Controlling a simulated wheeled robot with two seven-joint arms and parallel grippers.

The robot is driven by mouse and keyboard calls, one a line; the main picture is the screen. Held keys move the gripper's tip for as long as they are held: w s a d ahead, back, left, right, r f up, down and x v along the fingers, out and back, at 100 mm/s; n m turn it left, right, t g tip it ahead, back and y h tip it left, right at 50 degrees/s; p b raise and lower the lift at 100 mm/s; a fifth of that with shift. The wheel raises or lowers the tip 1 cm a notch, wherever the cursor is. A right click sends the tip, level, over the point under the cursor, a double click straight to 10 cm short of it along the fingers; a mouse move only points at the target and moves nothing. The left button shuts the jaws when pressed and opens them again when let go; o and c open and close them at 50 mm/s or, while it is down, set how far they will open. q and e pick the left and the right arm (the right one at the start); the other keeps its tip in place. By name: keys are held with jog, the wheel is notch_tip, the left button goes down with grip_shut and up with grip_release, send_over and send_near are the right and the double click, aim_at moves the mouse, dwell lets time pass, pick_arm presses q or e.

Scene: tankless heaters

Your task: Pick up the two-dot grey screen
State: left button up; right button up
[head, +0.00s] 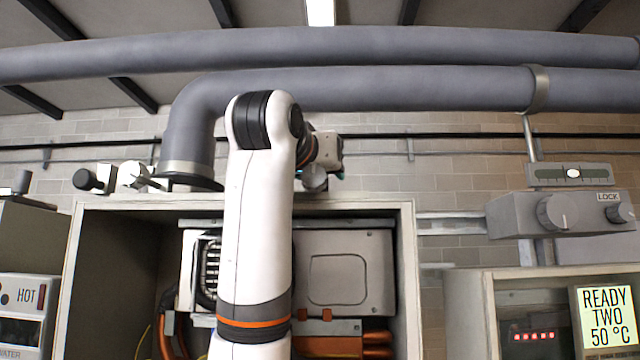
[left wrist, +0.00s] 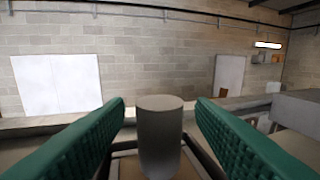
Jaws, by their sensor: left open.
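My left gripper (left wrist: 161,104) is open, with its green ridged fingers on either side of a plain grey cylinder (left wrist: 160,135) in the left wrist view. The cylinder stands upright, and a gap shows on each side between it and the fingers. No dots show on its visible side, so I cannot tell whether it is the two-dot grey screen. In the head view my white arm rises up the middle and hides most of the gripper. A small grey rounded thing (head: 314,179) shows just right of the arm, above the open cabinet's top edge. My right gripper is not in view.
The open cabinet (head: 407,280) holds a grey box (head: 345,270) and copper pipes. A black-and-grey fitting (head: 90,181) and a pale one (head: 133,175) sit at its top left. A thick pipe (head: 400,88) crosses above. A lit display (head: 606,318) reads "READY TWO 50 °C".

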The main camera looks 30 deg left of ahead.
pick_arm(q)
jog(key=shift+w+a, duration=0.25)
jog(key=shift+w, duration=0.25)
jog(key=shift+s+d, duration=0.15)
jog(key=shift+s, duration=0.05)
jog(key=c, duration=0.7)
grip_shut()
